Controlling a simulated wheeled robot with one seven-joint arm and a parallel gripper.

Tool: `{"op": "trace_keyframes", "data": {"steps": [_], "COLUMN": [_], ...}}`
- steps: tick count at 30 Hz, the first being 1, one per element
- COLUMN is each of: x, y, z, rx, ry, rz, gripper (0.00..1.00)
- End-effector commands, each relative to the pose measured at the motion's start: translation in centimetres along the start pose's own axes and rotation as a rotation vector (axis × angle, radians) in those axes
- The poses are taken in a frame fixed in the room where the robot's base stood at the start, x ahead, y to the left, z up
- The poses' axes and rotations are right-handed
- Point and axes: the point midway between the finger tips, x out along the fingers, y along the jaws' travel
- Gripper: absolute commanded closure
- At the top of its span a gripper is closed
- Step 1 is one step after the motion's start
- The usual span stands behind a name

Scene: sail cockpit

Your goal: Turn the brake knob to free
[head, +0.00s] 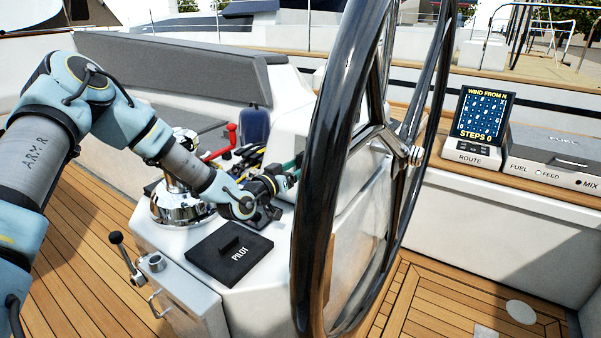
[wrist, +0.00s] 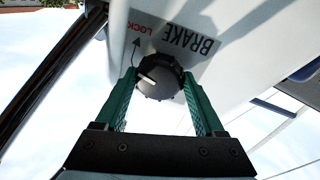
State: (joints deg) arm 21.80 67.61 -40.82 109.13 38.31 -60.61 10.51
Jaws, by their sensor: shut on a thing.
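The brake knob (wrist: 160,82) is a dark, ridged round knob with a white pointer mark, seen in the wrist view on a white panel. Beside it are the lettering BRAKE, a red LOCK and a curved arrow. The white mark lies at the knob's left part, near the foot of the arrow. No FREE label can be made out. My gripper (wrist: 163,97) has its green fingers on either side of the knob, shut on it. In the head view, my gripper (head: 291,166) reaches the pedestal behind the wheel rim, and the knob is hidden there.
The large dark steering wheel (head: 318,200) stands right beside my gripper. A black PILOT panel (head: 231,253), a chrome winch (head: 178,206) and a red-handled lever (head: 222,143) are close to my arm. A route screen (head: 482,116) stands at the right.

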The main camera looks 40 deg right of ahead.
Motion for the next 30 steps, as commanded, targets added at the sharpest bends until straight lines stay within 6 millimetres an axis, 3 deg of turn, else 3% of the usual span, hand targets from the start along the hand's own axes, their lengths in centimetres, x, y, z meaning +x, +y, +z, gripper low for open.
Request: {"op": "trace_keyframes", "data": {"steps": [30], "x": [-0.02], "y": [0.35], "z": [0.41], "rx": [-0.957], "ry": [0.116], "rz": [-0.085], "gripper": [0.85]}}
